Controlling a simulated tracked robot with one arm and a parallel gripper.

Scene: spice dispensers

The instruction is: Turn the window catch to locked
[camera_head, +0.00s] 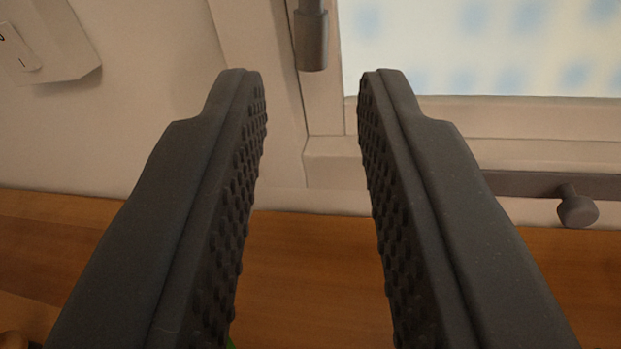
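My gripper (310,78) is open and empty, its two dark ridged fingers reaching up the picture with a wide gap between them. A dark grey handle (312,40), which looks like the window catch, hangs straight down on the left upright of the window frame (325,95). Its lower end shows in the gap between the fingertips and looks to be beyond them, not touched. Its upper part and pivot are cut off by the top edge, so I cannot tell its full position.
A dark bar with a round knob (577,210) runs along the window's lower frame at the right. A pale switch plate (45,40) is on the wall at upper left. A wooden surface (300,270) lies below. A small green bit shows at the bottom, partly hidden by the left finger.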

